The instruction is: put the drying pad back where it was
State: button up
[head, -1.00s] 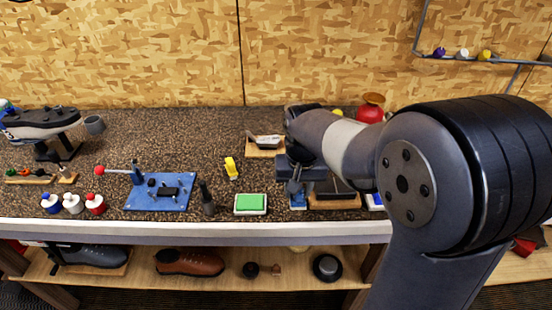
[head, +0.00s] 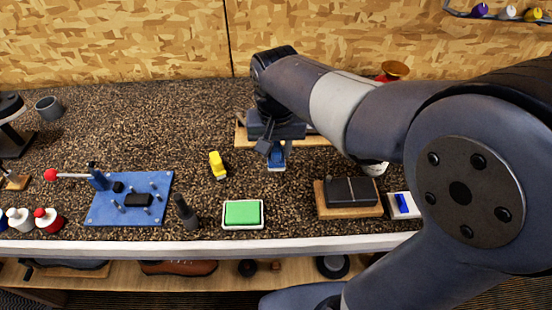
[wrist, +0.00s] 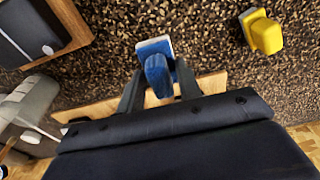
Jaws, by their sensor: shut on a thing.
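My gripper (head: 272,146) is toward the back of the counter, near the front edge of a wooden board (head: 241,133). It is shut on a blue pad with a pale edge and a blue grip (head: 277,160), which I take to be the drying pad. In the wrist view the blue pad (wrist: 153,47) sits between the two fingers of my gripper (wrist: 158,80). I cannot tell whether the pad touches the counter. My gripper hides much of the board and what is on it.
A yellow object (head: 217,165) stands left of the pad. A green pad in a white tray (head: 243,213) lies at the front edge. A dark block on a wooden base (head: 349,192) and a white tray with a blue piece (head: 403,205) are to the right. Bare counter lies between.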

aim_at(276, 161)
jog(key=shift+f, duration=2.1)
jog(key=shift+f, duration=0.1)
jog(key=o, duration=1)
jog(key=shift+c, duration=0.2)
jog(key=r, duration=0.4)
jog(key=s+r, duration=0.1)
jog(key=r, duration=0.7)
jog(key=shift+s+r, duration=0.1)
jog(key=shift+s, duration=0.15)
